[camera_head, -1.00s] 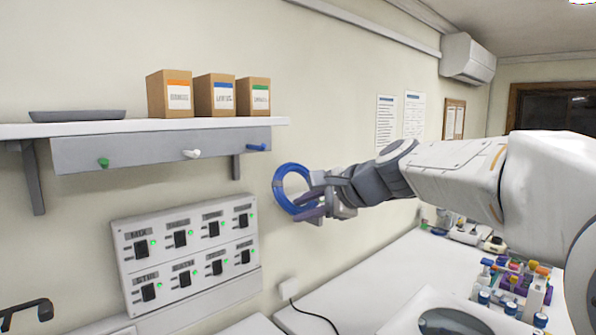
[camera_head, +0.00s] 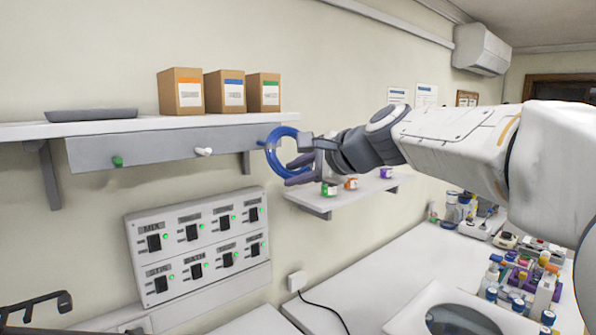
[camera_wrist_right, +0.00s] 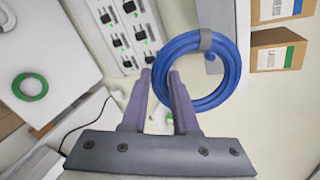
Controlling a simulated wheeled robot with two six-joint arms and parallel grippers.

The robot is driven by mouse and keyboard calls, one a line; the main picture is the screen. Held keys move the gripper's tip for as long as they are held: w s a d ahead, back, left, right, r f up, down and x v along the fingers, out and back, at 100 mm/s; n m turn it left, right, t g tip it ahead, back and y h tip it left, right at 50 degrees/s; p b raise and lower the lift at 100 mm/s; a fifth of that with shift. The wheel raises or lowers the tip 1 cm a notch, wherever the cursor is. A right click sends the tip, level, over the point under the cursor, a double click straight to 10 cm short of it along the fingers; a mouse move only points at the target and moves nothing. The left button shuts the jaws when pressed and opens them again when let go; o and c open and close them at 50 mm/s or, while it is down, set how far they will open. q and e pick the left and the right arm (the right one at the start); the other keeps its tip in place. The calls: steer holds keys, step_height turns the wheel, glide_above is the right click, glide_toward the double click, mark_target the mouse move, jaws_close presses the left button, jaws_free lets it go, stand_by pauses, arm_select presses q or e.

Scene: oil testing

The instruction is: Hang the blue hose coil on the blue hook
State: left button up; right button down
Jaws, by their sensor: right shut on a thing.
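The blue hose coil (camera_head: 269,160) is held upright by my right gripper (camera_head: 301,166), which is shut on its right side. In the right wrist view the coil (camera_wrist_right: 234,68) is a ring with a grey band at its top, and the gripper (camera_wrist_right: 162,76) pinches its left side. The blue hook (camera_head: 261,143) is at the right end of the grey rail under the shelf. The coil overlaps the hook in the head view; I cannot tell whether the hook is inside the ring.
The grey rail (camera_head: 150,149) also carries a green hook (camera_head: 117,161) and a white hook (camera_head: 203,151). Boxes and a tray stand on the shelf above. A switch panel (camera_head: 200,245) is below. A small shelf (camera_head: 335,202) with small containers is below the gripper.

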steer(key=shift+w+a+f+p, duration=0.1)
steer(key=shift+w+a+p, duration=0.2)
steer(key=shift+w+a, duration=0.3)
steer(key=shift+w+a+p, duration=0.3)
steer(key=shift+w+a, duration=0.1)
steer(key=shift+w, duration=0.4)
steer(key=shift+w+a+f+p, duration=0.1)
steer(key=shift+w+a+p, duration=0.2)
steer(key=shift+w+a, duration=0.3)
steer(key=shift+w+a+f+b, duration=0.3)
steer(key=shift+w+f, duration=0.25)
steer(key=c, duration=0.6)
jaws_free()
steer(key=shift+d, duration=0.1)
